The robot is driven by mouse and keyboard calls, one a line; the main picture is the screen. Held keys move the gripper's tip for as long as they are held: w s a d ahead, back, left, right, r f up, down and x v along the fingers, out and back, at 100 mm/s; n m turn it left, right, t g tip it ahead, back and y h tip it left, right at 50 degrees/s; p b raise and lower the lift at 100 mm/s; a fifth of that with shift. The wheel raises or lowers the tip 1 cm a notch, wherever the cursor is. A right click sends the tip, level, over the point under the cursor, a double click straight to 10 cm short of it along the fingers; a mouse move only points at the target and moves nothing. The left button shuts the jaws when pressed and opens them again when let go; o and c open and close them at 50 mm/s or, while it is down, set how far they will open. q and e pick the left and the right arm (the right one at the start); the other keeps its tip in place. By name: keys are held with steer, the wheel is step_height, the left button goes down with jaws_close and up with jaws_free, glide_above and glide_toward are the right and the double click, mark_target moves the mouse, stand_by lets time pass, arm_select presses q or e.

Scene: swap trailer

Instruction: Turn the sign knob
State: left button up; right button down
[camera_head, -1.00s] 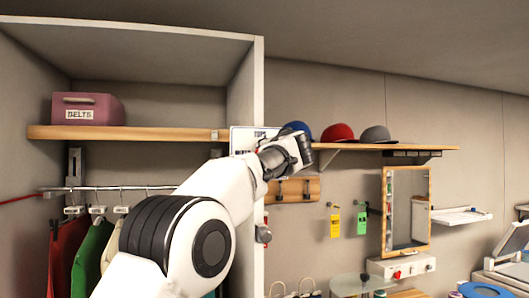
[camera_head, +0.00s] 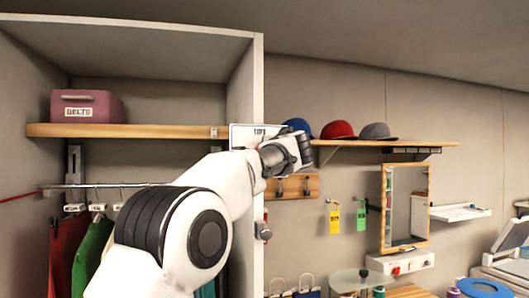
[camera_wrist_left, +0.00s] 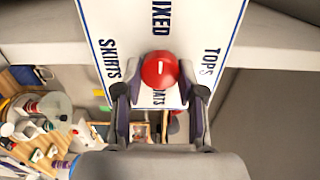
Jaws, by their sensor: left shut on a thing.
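The sign (camera_head: 241,137) is a white board with a blue border at the right front of the wardrobe shelf, partly hidden by my left arm. In the left wrist view the sign (camera_wrist_left: 190,25) carries the words MIXED, TOPS, SKIRTS and a partly covered word ending in "OATS". A round red knob (camera_wrist_left: 160,68) sits on it, its short white mark lined up with MIXED. My left gripper (camera_head: 300,152) is at the sign; in the wrist view its fingers (camera_wrist_left: 160,92) flank the knob and are shut on it. My right gripper is not in view.
The wardrobe side wall (camera_head: 245,85) stands beside my arm. A wooden shelf (camera_head: 400,145) with several hats and a peg rail (camera_head: 292,187) lie close to the gripper. Clothes hang below at left, and a pink BELTS box (camera_head: 87,107) stands on the wardrobe shelf.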

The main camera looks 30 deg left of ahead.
arm_select(q)
steer(key=shift+r, duration=0.1)
steer(key=o, duration=1.1)
steer(key=v, duration=1.1)
steer(key=shift+s+d, duration=0.2)
steer(key=shift+d, duration=0.05)
steer(key=shift+s, duration=0.1)
